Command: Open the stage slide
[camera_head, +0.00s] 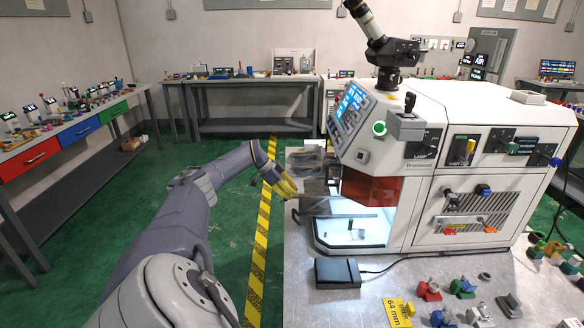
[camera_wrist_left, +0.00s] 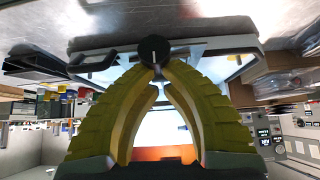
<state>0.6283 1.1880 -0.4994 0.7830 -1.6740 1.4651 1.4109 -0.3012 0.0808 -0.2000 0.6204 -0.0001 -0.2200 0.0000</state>
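The stage slide (camera_head: 352,240) is the low, lit tray in the front opening of the white machine (camera_head: 430,150); a small dark green part stands on it. My left gripper (camera_head: 292,190) has yellow fingers and is at the left edge of the opening, beside a grey bar (camera_head: 335,215). In the left wrist view, the fingers curve together and their tips (camera_wrist_left: 157,64) close at a round black knob (camera_wrist_left: 154,49) in front of the slide. The exact contact is partly hidden by the knob. My right gripper is not in view.
An orange-red window (camera_head: 372,190) hangs above the opening. A black box (camera_head: 337,272) with a cable lies in front of the machine. Several coloured parts and a yellow "64 mm" card (camera_head: 397,312) lie at the front right. Bare metal tabletop (camera_head: 300,300) shows at the front left.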

